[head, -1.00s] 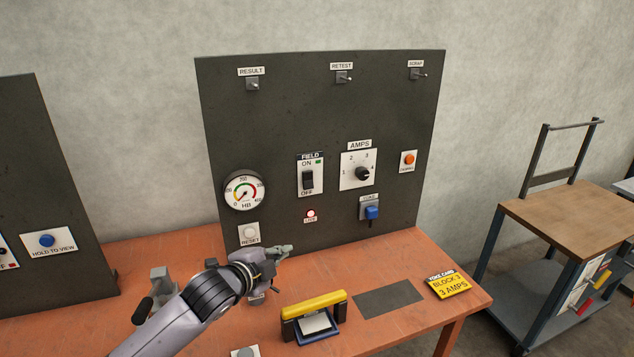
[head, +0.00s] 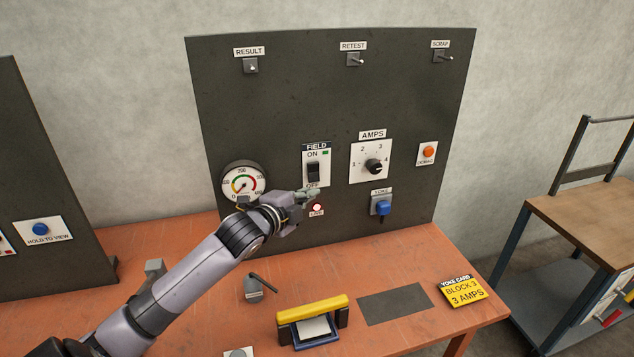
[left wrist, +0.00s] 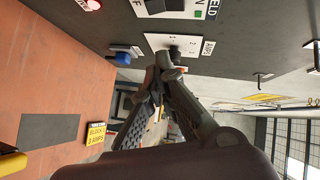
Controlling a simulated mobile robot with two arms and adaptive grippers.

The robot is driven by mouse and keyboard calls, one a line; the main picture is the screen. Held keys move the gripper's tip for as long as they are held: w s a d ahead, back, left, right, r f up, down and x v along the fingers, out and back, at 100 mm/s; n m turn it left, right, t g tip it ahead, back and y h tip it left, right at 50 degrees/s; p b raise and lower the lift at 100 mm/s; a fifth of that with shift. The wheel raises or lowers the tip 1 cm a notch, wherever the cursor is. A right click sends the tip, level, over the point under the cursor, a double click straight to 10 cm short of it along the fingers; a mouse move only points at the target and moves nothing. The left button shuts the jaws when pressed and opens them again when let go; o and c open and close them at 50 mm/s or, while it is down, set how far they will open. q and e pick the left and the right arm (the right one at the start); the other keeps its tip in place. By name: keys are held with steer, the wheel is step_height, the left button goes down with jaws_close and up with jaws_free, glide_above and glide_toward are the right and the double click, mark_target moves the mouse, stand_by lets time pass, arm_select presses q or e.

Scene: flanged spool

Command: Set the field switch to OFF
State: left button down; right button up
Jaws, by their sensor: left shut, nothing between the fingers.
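The field switch (head: 313,172) is a dark rocker on a white plate, with ON above and OFF below. I cannot tell clearly which way it is tilted. A small green mark sits at the plate's upper right. My left gripper (head: 314,195) is shut and empty, just below the switch, over the plate's lower edge and partly covering the OFF label. In the left wrist view the switch (left wrist: 163,5) is cut by the top edge, and the closed fingertips (left wrist: 165,62) appear below it, in front of the amps knob (left wrist: 175,52). Contact cannot be told. My right gripper is not in view.
The red live lamp (head: 317,208) is lit right under my gripper. The amps dial (head: 374,166) and blue yoke plug (head: 381,207) are to the right, the gauge (head: 243,182) to the left. A yellow-handled yoke (head: 313,309) and yellow card (head: 461,291) lie on the orange bench.

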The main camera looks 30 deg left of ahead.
mark_target(314, 172)
arm_select(q)
steer(key=w+a+f+t, duration=0.1)
steer(key=w+a+f, duration=0.2)
steer(key=w, duration=0.6)
steer(key=shift+w+a+f+m, duration=0.2)
steer(key=shift+w+a+m, duration=0.1)
steer(key=shift+a+m, duration=0.15)
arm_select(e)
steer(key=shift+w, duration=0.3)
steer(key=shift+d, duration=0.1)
